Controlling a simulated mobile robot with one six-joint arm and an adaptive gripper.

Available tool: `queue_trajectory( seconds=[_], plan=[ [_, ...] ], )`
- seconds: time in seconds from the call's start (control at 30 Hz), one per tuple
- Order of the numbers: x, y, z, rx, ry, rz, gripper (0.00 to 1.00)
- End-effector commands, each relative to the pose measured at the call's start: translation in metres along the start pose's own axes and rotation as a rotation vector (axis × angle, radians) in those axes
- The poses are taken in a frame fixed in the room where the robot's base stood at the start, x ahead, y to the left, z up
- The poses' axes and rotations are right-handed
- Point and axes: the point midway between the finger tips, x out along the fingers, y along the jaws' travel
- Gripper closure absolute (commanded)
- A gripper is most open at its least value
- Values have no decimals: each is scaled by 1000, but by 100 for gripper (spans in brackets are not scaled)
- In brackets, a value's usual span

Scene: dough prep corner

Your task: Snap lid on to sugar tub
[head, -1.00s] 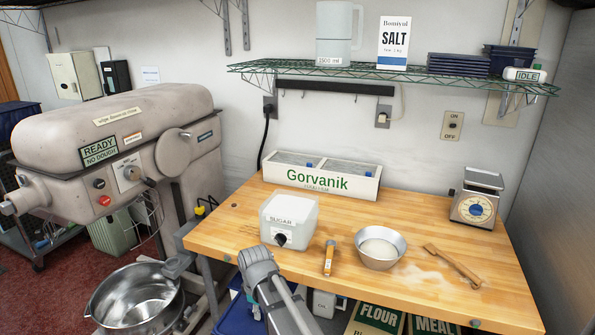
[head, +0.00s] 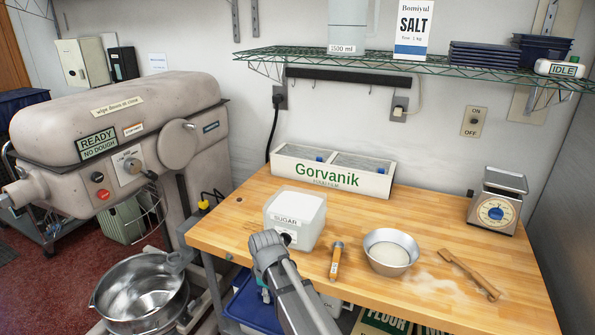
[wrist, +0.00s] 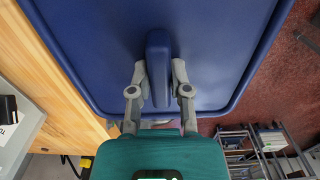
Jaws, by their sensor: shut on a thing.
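The sugar tub (head: 301,222) is a white square tub with a SUGAR label, standing near the table's front left edge. Its top is open and white sugar shows inside. My gripper (wrist: 160,85) is shut on the raised grip of a dark blue rectangular lid (wrist: 215,45). In the head view the lid (head: 246,314) is low in front of the table edge, below and apart from the tub. My arm hides part of the lid and the tub's lower front there.
A mixer (head: 115,140) and steel bowl (head: 140,290) stand left.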

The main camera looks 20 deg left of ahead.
Motion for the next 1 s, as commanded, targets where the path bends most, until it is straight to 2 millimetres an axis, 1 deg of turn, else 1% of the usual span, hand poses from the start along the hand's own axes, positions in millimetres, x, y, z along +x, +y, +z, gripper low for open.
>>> queue_trajectory(
  seconds=[0.27,0.47,0.67,1.0],
  plan=[
    [-2,6,6,12,0,0,100],
    [-17,11,4,14,0,0,100],
    [-45,19,-1,13,0,0,100],
    [-102,33,-14,7,0,0,100]
  ],
)
